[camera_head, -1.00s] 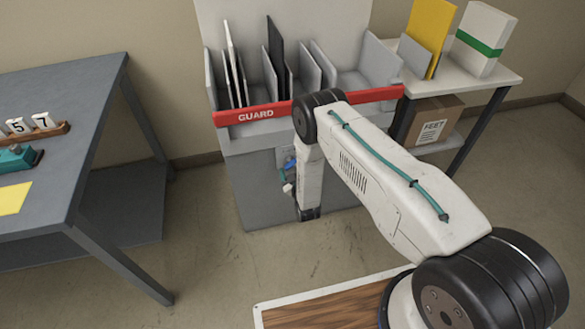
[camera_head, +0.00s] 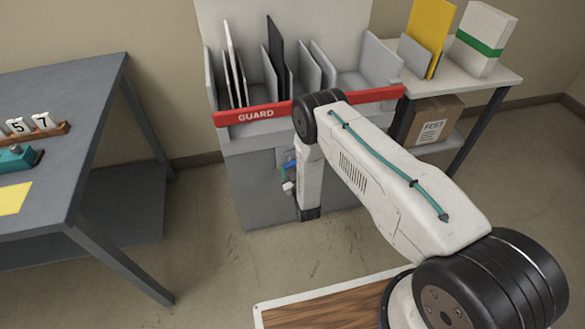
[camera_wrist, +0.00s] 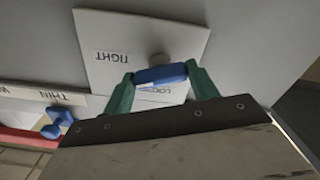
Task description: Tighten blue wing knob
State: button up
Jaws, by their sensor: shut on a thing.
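The blue wing knob (camera_wrist: 160,75) is in the wrist view, in front of a light plate on the machine. My gripper (camera_wrist: 160,72) has a teal finger at each end of the knob and is shut on it. The knob's wing lies nearly level in the picture, slightly higher at its right end. A round grey boss shows just above it. The plate (camera_wrist: 185,38) reads "TIGHT" upside down at left; a second label below the knob is partly hidden. In the head view my arm hides most of the knob and gripper.
A second blue knob (camera_wrist: 58,122) sits beside a "THIN" label at left in the wrist view. The red GUARD bar (camera_head: 255,114) crosses the machine's front above my wrist. A grey table (camera_head: 75,130) stands left, a shelf (camera_head: 465,78) right. Floor between table and machine is clear.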

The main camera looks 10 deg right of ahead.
jog(key=shift+m, duration=2.1)
jog(key=shift+o, duration=0.2)
jog(key=o, duration=1)
jog(key=shift+c, duration=0.2)
jog(key=s, duration=0.7)
jog(key=shift+s, duration=0.4)
jog(key=shift+d, duration=0.1)
